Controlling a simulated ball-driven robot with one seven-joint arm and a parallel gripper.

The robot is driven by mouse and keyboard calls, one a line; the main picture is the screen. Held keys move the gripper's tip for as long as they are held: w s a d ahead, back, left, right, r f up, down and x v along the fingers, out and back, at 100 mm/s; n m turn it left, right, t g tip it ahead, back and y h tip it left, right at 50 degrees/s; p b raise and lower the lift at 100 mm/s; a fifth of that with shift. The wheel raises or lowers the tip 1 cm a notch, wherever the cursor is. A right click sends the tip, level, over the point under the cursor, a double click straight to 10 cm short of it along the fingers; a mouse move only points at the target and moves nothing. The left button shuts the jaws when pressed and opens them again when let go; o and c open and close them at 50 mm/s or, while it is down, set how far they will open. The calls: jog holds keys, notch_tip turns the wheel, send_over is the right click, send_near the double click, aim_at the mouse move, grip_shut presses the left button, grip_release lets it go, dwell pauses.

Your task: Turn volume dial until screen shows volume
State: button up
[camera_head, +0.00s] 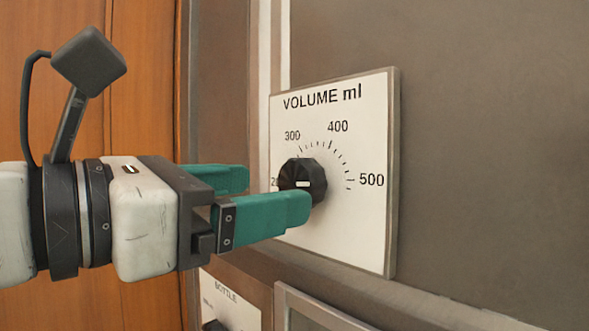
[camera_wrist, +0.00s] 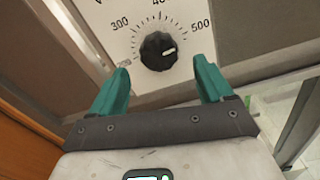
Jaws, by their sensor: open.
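The black volume dial (camera_head: 303,172) sits on a white plate (camera_head: 345,235) marked "VOLUME ml", with 300, 400 and 500 readable. The dial also shows in the wrist view (camera_wrist: 157,50), where its white mark points right, below the 500 label. My gripper (camera_head: 278,192) has teal fingers, open and level in front of the plate. In the wrist view its fingers (camera_wrist: 160,75) stand wide apart, one on each side below the dial, with nothing between them. The near finger covers the dial's lower edge in the head view. No screen reading is visible.
A second plate (camera_head: 232,300) labelled "BOTTLE" lies below, with a dark knob partly in view. A grey-framed panel (camera_head: 325,315) is cut off at the bottom edge. Orange-brown wood (camera_head: 145,60) stands at left. The grey wall (camera_head: 490,150) right of the plate is bare.

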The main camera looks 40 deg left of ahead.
aim_at(292, 187)
jog(key=w+p, duration=0.1)
jog(key=w, duration=0.3)
jog(key=shift+w+d, duration=0.15)
jog(key=shift+w, duration=0.25)
jog(key=shift+c, duration=0.5)
jog(key=c, duration=0.9)
jog(key=shift+c, duration=0.2)
jog(key=shift+n+b, duration=0.5)
jog(key=shift+b, duration=0.2)
jog(key=o, duration=1)
jog(key=shift+o, duration=0.2)
